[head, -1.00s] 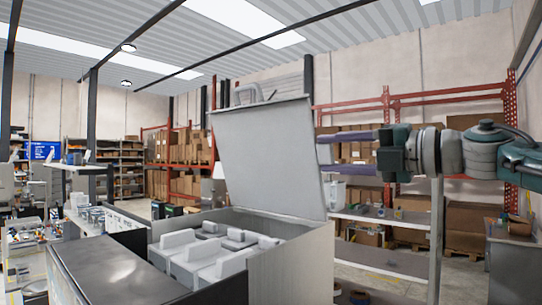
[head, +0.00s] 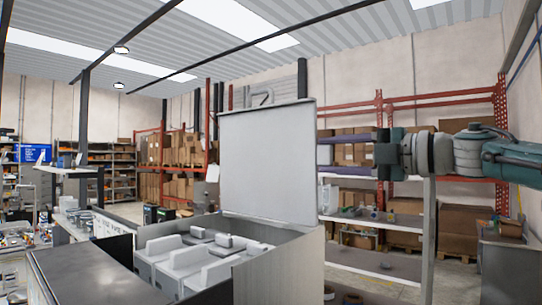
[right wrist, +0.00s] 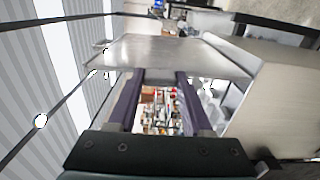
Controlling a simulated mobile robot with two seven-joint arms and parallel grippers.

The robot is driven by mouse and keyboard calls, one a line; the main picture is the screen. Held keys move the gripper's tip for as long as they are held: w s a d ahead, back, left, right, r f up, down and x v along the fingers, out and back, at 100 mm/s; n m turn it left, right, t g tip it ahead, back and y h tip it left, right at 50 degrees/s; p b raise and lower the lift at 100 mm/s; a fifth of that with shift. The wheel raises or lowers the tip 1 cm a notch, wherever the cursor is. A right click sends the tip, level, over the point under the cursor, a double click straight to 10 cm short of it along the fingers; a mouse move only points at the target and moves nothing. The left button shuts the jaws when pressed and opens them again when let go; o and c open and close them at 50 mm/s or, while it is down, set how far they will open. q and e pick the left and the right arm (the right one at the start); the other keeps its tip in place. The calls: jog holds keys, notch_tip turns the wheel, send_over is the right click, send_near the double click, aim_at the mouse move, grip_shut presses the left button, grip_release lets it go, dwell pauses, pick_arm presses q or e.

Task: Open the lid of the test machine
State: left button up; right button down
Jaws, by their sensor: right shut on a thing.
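The test machine (head: 285,268) is a grey open-topped box with white blocks inside. In the right wrist view, the fingertips (right wrist: 160,76) meet the lid (right wrist: 150,52), a gap showing between the fingers. The gripper is shut on the lid; the exact contact is hard to see. My left gripper is out of view.
A dark-topped counter (head: 85,265) stands in front of the machine on the left. A grey shelf unit (head: 375,225) stands behind on the right, below my right arm. Red racks with boxes (head: 460,100) line the back wall.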

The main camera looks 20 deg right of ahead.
jog(key=shift+c, duration=1.6)
grip_release()
jog(key=b+v, duration=0.6)
jog(key=v, duration=0.4)
jog(key=shift+a, duration=0.1)
